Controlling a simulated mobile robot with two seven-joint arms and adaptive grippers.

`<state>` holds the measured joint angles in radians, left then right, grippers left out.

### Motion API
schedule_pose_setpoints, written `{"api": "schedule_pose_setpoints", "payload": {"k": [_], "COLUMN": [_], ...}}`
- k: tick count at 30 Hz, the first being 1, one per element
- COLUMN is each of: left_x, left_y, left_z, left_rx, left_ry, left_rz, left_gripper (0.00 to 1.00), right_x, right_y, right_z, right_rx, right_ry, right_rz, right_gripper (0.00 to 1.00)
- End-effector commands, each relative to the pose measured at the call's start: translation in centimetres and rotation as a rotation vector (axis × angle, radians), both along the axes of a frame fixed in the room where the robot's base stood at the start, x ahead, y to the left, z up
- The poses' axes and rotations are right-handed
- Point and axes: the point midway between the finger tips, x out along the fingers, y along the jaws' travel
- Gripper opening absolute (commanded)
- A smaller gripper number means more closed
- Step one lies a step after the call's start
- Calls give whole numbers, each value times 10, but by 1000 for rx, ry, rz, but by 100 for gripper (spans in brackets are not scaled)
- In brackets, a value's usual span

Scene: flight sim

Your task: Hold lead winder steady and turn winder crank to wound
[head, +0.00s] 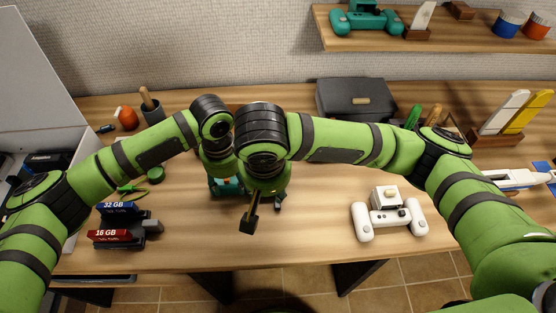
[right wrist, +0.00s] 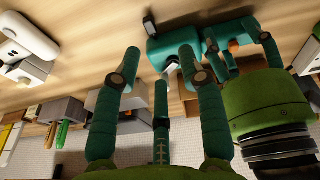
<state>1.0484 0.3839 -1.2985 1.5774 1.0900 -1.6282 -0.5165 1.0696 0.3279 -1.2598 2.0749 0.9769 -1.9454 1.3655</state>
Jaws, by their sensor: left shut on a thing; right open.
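The teal lead winder (head: 225,187) sits on the table near the middle, mostly hidden under my arms in the head view. In the right wrist view the teal body (right wrist: 178,46) is clearer, with a dark, knob-like end (right wrist: 150,27) on its left that may be part of the crank. My left gripper (right wrist: 240,45) is shut on the winder from the right in that view. My right gripper (right wrist: 161,66) is open and empty, its fingertips just short of the winder. Which way the crank points is unclear.
A white twin-pod device (head: 388,220) stands to the right. A black case (head: 355,99) is at the back. A shelf (head: 440,36) hangs above. The table front between winder and white device is clear.

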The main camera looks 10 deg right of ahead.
Motion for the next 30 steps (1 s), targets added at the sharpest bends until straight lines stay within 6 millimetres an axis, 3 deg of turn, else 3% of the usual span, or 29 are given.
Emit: {"api": "schedule_pose_setpoints", "payload": {"k": [9, 18, 24, 30], "left_x": [0, 0, 0, 0], "left_y": [0, 0, 0, -1], "left_z": [0, 0, 0, 0], "left_rx": [-1, -1, -2, -2], "left_ry": [-1, -1, -1, -1], "left_rz": [0, 0, 0, -1], "left_gripper": [10, 10, 10, 10], "right_x": [37, 71, 85, 90], "right_y": [-25, -56, -73, -79], "right_z": [20, 46, 60, 64], "right_rx": [62, 161, 196, 204], "right_ry": [101, 43, -40, -82], "right_rz": [494, 965, 1182, 1271], "right_gripper": [41, 41, 41, 41]}}
